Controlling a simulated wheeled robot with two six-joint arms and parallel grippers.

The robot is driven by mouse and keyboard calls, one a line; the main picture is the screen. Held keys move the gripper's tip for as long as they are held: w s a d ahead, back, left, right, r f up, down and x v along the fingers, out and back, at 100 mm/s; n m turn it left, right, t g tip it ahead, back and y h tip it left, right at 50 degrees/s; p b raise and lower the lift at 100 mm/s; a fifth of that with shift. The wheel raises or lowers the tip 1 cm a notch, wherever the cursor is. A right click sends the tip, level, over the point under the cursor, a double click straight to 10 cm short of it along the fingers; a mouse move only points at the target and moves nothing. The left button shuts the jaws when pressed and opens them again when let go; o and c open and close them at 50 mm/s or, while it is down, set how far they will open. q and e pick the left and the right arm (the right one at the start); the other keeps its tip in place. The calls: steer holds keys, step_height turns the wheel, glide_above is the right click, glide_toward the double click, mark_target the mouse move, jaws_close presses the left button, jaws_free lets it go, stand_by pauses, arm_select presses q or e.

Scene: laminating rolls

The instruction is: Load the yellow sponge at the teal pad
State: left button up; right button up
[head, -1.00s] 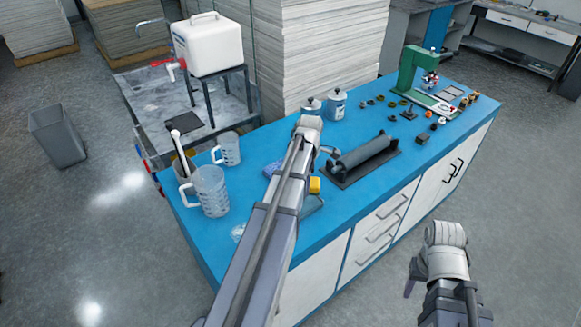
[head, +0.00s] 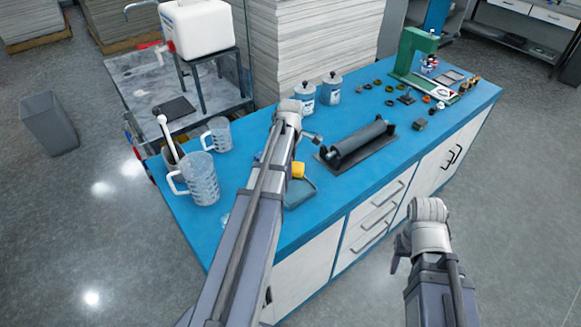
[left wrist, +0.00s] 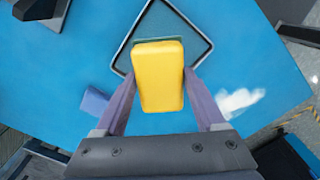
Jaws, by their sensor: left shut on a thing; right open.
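The yellow sponge (left wrist: 158,75) is between the two fingers of my left gripper (left wrist: 159,92) in the left wrist view, and they are shut on it. It also shows beside my left arm in the head view (head: 298,171). The teal pad (left wrist: 184,28) is a dark-rimmed diamond, partly hidden behind the sponge. In the head view the pad (head: 303,192) lies on the blue bench, partly covered by my left arm. I cannot tell whether the sponge touches it. My right gripper (head: 400,250) is open and empty, in front of the bench.
A dark roller on a base (head: 358,145) lies right of the pad. A purple block (left wrist: 95,102) and a white patch (left wrist: 238,100) flank the sponge in the wrist view. Measuring jugs (head: 200,180) stand left. Two lidded canisters (head: 331,88) stand behind. A green press (head: 415,55) is far right.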

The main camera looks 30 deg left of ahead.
mark_target(291, 186)
arm_select(q)
steer(key=shift+f+b, duration=2.7)
steer(key=shift+f, duration=0.15)
steer(key=shift+f+b, duration=0.55)
step_height(291, 186, up, 7)
steer(key=p, duration=0.7)
